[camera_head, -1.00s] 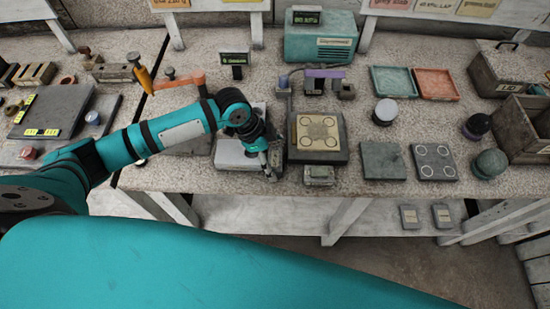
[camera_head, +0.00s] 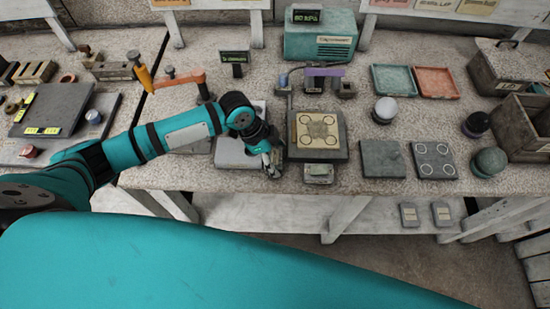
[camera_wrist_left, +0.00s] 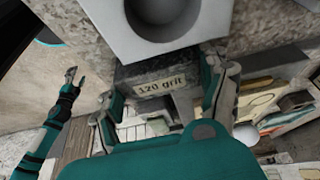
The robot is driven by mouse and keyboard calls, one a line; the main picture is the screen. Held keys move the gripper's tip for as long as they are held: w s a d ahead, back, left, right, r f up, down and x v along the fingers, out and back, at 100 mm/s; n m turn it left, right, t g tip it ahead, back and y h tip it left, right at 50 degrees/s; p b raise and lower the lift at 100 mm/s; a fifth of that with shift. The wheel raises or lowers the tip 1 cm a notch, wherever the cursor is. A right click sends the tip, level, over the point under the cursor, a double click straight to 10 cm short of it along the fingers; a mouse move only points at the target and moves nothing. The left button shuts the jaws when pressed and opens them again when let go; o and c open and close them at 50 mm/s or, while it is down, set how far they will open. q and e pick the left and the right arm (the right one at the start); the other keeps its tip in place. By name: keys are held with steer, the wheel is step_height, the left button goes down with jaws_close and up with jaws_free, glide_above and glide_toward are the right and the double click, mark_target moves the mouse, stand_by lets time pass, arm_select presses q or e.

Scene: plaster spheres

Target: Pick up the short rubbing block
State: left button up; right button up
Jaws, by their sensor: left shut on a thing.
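A dark grey block with a yellow "120 grit" label (camera_wrist_left: 162,86) sits between the fingers of my left gripper (camera_wrist_left: 166,108) in the left wrist view. The fingers are shut on its two sides. In the head view my left gripper (camera_head: 271,165) points down at the front of the bench, between a pale grey plate (camera_head: 230,155) and a dark-edged board. The block is mostly hidden there by the fingers. My right gripper (camera_wrist_left: 72,76) shows small at the left of the left wrist view, its fingers apart and empty.
A pale block with a round hollow (camera_wrist_left: 190,35) is close beside the held block. The board with a cream top (camera_head: 318,131) stands right of my left gripper, with a small labelled block (camera_head: 318,173) in front. An orange lever (camera_head: 178,80) stands behind the arm.

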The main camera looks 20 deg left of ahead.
mark_target(280, 157)
arm_select(q)
steer(key=shift+r, duration=0.55)
step_height(280, 157, up, 2)
steer(key=shift+r+b, duration=0.2)
steer(key=shift+b, duration=0.55)
steer(key=s+d+r+b, duration=0.1)
steer(key=s+d+b, duration=0.1)
steer(key=s+d, duration=0.9)
steer(key=shift+s+r+b, duration=0.25)
steer(key=shift+s+b, duration=0.05)
steer(key=shift+b, duration=0.1)
steer(key=o, duration=0.8)
steer(key=c, duration=0.6)
steer(key=shift+c, duration=0.2)
